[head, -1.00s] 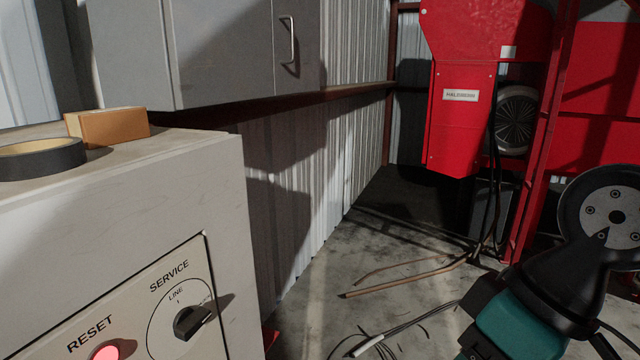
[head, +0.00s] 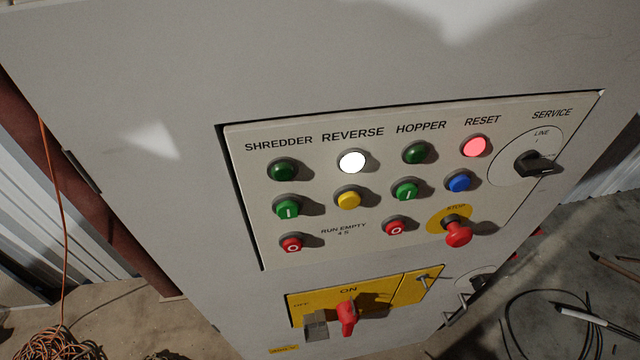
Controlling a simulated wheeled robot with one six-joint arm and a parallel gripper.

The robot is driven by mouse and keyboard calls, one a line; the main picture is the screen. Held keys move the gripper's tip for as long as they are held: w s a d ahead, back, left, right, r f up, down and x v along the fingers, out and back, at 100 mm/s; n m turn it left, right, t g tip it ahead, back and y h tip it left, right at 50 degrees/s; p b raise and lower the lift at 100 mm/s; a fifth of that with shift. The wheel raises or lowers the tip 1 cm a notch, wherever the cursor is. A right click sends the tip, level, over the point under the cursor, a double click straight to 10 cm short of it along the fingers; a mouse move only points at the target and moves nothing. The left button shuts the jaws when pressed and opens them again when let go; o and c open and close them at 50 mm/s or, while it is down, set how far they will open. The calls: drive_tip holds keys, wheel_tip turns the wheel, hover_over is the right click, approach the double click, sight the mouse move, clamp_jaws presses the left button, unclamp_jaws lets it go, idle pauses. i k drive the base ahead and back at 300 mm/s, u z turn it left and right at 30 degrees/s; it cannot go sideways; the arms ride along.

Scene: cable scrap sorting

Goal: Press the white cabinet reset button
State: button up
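The white cabinet (head: 150,60) fills most of the head view and carries a tilted light-grey control panel (head: 330,215). Under the RESET label (head: 482,120) a round pinkish-red light (head: 476,146) is lit, with a blue button (head: 459,181) below it. Under REVERSE a round white light (head: 352,161) is lit, with a yellow button (head: 348,198) below it. Under SHREDDER and HOPPER are dark green rounds (head: 283,169) and (head: 415,152). My gripper is not in view.
A red mushroom STOP knob (head: 458,234) juts out below the blue button. A black SERVICE selector (head: 533,164) is to the right. A yellow switch plate with a red handle (head: 347,316) is below. Orange cable (head: 60,340) and loose wires (head: 590,318) lie on the floor.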

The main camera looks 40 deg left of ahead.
sight(461, 183)
drive_tip(key=u, duration=0.95)
